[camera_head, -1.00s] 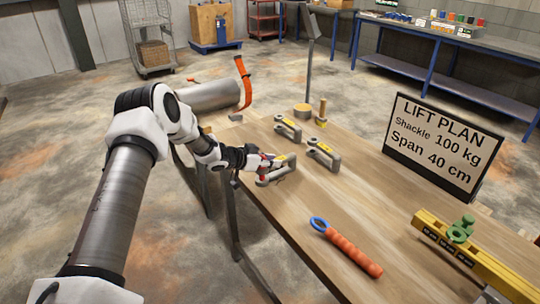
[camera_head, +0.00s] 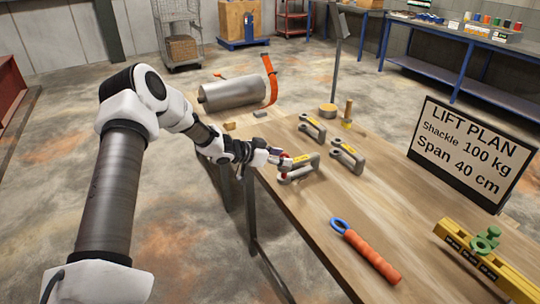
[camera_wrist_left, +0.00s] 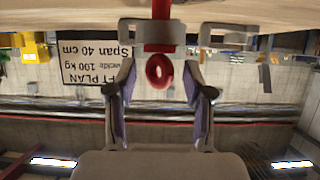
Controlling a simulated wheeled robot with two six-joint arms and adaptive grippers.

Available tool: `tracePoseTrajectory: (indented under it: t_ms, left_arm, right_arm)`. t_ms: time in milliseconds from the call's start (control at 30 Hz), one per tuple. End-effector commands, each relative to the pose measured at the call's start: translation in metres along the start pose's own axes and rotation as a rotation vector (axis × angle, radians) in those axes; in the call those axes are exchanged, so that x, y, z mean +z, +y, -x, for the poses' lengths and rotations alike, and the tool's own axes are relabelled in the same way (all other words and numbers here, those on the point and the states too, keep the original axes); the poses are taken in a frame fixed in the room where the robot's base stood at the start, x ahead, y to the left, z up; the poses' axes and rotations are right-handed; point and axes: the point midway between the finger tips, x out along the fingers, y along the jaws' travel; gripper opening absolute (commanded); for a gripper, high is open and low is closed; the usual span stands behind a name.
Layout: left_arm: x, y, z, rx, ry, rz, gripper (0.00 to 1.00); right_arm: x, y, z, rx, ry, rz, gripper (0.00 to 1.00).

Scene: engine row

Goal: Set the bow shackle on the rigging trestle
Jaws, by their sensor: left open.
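The nearest shackle (camera_head: 303,158) is at my left gripper (camera_head: 278,158), near the table's left edge. Two more shackles, one behind (camera_head: 311,127) and one to the right (camera_head: 347,156), stand apart from it. In the left wrist view, a red ring-ended pin (camera_wrist_left: 149,72) lies between the fingers of my left gripper (camera_wrist_left: 160,78), with a gap on both sides. The fingers are open. I cannot tell which thing is the rigging trestle. My right gripper is out of view.
An orange-handled tool (camera_head: 370,257) lies on the table's front. A yellow beam (camera_head: 465,262) with a green shackle (camera_head: 486,239) is at the right. A lift plan sign (camera_head: 472,152) reads 100 kg and 40 cm. A metal cylinder (camera_head: 232,94) with an orange strap stands behind my arm.

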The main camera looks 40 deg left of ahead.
Motion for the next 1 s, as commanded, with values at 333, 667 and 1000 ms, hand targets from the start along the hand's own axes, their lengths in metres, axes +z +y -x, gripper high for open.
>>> tracePoseTrajectory:
  t_ms: [333,667,1000]
  left_arm:
    - [-0.001,0.000,0.061,0.001,0.001,0.002,0.52]
    - [0.000,0.000,0.062,0.001,-0.001,0.000,0.52]
    - [0.000,0.000,0.061,0.001,0.000,0.000,0.52]
  right_arm:
    - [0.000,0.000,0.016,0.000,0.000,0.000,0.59]
    - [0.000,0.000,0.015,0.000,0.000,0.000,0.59]
    - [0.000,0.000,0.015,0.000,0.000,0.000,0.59]
